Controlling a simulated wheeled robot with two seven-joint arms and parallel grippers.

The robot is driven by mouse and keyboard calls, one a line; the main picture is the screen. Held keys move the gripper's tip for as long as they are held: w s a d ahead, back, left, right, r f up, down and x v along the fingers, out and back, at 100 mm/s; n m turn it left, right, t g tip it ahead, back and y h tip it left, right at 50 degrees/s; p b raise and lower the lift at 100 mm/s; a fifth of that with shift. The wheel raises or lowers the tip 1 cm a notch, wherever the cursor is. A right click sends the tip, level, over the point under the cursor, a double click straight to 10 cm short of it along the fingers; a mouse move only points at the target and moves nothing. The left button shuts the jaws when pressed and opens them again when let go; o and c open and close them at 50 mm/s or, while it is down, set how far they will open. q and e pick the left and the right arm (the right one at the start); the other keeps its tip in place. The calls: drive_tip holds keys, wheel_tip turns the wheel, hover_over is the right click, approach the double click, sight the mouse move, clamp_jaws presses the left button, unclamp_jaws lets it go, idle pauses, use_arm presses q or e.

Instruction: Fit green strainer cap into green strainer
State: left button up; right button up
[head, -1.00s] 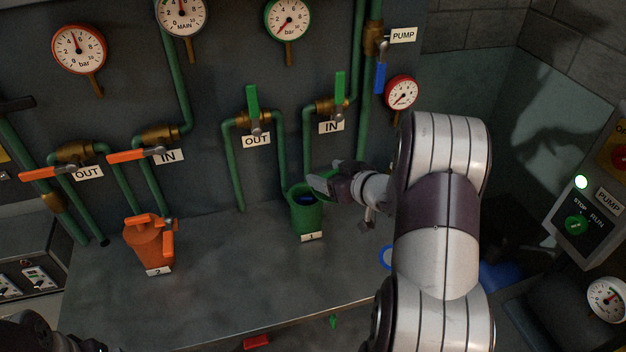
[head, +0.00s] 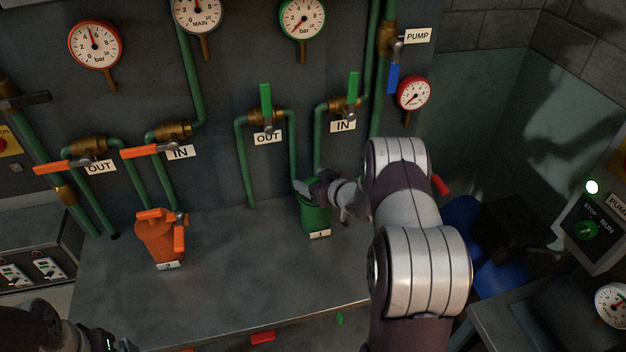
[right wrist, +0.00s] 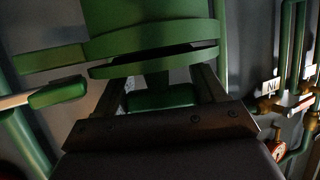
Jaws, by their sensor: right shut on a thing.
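The green strainer (head: 316,219), labelled 1, stands on the bench below the green valves. My right gripper (head: 311,188) is at its mouth, shut on the green strainer cap (head: 299,186). In the right wrist view, which is upside down, the cap's disc (right wrist: 155,65) lies close against the rim of the strainer (right wrist: 150,38). A dark gap shows between them, wider towards the right. The cap's grip (right wrist: 160,100) is between my fingers. The gripper hides much of the mouth in the head view. Only my left arm shows at bottom left, without its fingers.
An orange strainer (head: 160,240), labelled 2, stands left on the bench (head: 250,285). Green valve handles (head: 266,98) and pipes rise behind the green strainer. A red piece (head: 263,338) and a small green piece (head: 340,319) lie near the front edge. The mid-bench is clear.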

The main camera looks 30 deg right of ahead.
drive_tip(key=shift+f, duration=0.15)
drive_tip(key=o, duration=1.4)
drive_tip(key=shift+f, duration=0.1)
drive_tip(key=shift+r, duration=0.35)
drive_tip(key=v, duration=1.1)
drive_tip(key=s+a+g, duration=0.4)
drive_tip(key=s+a, duration=0.2)
drive_tip(key=s+a+r+m+g+h, duration=0.1)
drive_tip(key=s+a+g, duration=0.3)
drive_tip(key=s+a, duration=0.2)
drive_tip(key=s+a+r+g+h, duration=0.1)
drive_tip(key=s+a+g, duration=0.3)
drive_tip(key=s+a, duration=0.2)
drive_tip(key=shift+s+a+r+m, duration=0.1)
drive_tip(key=shift+a+r+m, duration=0.1)
drive_tip(key=shift+m, duration=0.1)
